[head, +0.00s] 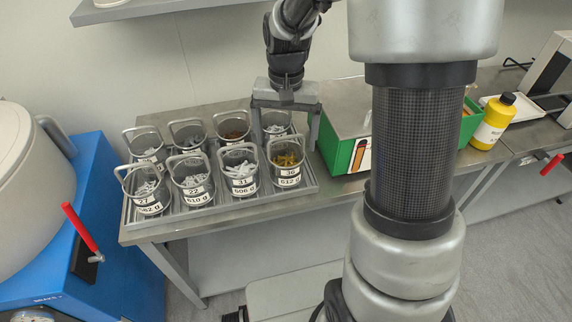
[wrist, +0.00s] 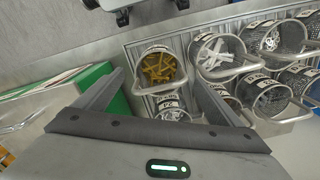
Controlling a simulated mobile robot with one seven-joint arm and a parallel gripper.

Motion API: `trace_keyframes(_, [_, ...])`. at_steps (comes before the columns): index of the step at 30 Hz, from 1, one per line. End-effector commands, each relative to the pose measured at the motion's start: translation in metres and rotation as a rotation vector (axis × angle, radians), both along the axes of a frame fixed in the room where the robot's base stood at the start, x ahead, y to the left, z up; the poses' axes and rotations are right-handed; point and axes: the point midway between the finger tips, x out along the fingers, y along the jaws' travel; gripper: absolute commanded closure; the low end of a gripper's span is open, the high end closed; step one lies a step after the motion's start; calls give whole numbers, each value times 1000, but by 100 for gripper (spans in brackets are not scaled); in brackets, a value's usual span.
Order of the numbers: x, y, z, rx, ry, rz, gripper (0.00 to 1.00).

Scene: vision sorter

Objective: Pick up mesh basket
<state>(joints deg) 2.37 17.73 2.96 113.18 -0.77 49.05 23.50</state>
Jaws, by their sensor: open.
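Several round mesh baskets with wire handles and white number labels stand in two rows on a tray. The front-right mesh basket (head: 286,163) holds yellow-brown pieces; it also shows in the wrist view (wrist: 160,68). The back-right mesh basket (head: 274,124) holds grey-white pieces. My gripper (head: 286,144) is open and empty, with its fingers on either side of the back-right basket in the head view. In the wrist view, my gripper (wrist: 157,80) partly hides a basket (wrist: 170,108) low between the fingers. Contact cannot be told.
The ribbed metal tray (head: 310,180) lies on a steel bench. A green box (head: 340,148) stands close right of my gripper. A yellow bottle (head: 492,122) stands further right. A blue machine (head: 100,270) is at the left. A shelf (head: 150,9) hangs above.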

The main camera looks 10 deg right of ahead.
Motion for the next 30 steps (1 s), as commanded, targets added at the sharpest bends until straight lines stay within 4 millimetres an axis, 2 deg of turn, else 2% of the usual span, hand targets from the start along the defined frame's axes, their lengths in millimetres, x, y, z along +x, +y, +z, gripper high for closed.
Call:
trace_keyframes(1, [0, 0, -11, 0, 2, 0, 10])
trace_keyframes(3, [0, 0, -20, -1, 1, 0, 10])
trace_keyframes(10, [1, 0, -35, -1, 0, 0, 10])
trace_keyframes(19, [7, -3, -76, -1, 1, 1, 10])
trace_keyframes(28, [7, -2, -80, -1, -2, 1, 10])
trace_keyframes(30, [7, -2, -80, 0, -1, 1, 20])
